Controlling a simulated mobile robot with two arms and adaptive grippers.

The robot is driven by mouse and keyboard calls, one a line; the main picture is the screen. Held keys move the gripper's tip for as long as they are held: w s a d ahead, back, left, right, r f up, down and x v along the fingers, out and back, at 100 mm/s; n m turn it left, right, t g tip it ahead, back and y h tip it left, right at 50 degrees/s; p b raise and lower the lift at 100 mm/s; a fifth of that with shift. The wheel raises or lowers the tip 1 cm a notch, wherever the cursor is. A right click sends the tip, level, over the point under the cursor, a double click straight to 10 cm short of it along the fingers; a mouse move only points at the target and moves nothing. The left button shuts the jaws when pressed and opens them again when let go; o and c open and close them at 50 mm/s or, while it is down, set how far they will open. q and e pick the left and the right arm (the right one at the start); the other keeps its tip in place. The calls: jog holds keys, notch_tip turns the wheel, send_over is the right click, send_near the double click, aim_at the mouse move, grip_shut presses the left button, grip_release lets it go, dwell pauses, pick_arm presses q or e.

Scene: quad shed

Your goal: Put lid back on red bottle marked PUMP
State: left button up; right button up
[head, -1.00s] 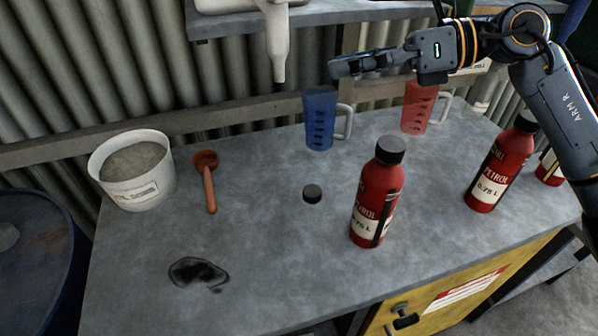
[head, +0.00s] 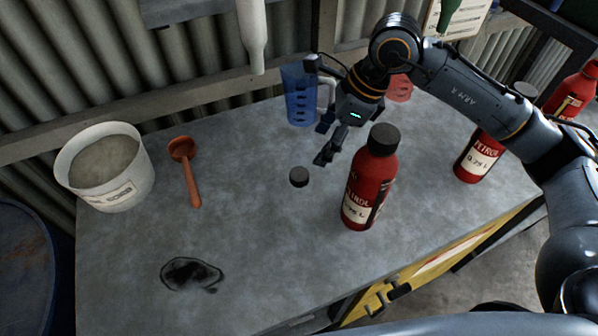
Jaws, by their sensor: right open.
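A loose black lid (head: 299,177) lies on the grey bench, left of the front red bottle (head: 366,195). That bottle stands upright with a black cap on and a label reading PETROL. A second red bottle (head: 478,158), also labelled PETROL, stands to the right, partly behind my right arm. A third red bottle (head: 572,92) is at the far right; its label is too small to read and no black cap shows on it. My right gripper (head: 324,140) is open and empty, above the bench just behind and right of the loose lid. My left gripper is out of view.
A blue jug (head: 299,95) and a red jug (head: 400,88) stand at the back, close to my right gripper. A white bucket (head: 110,190) and an orange scoop (head: 190,172) are at left. A dark stain (head: 190,273) marks the clear front-left bench.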

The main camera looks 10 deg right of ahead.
send_near(300, 174)
jog(key=x, duration=0.2)
jog(key=shift+a+f+p, duration=0.15)
jog(key=shift+f+p, duration=0.05)
jog(key=shift+p, duration=0.2)
jog(key=shift+w+a+f, duration=0.1)
jog(key=shift+a+f, duration=0.05)
jog(key=shift+f, duration=0.45)
jog(key=p+x, duration=0.2)
jog(key=x, duration=0.2)
jog(key=shift+a+f, duration=0.1)
jog(key=shift+f, duration=0.35)
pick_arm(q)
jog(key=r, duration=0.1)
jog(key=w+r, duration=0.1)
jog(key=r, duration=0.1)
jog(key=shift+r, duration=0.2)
pick_arm(e)
jog(key=shift+c, duration=0.4)
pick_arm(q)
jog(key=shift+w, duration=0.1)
pick_arm(e)
jog(key=c, duration=0.7)
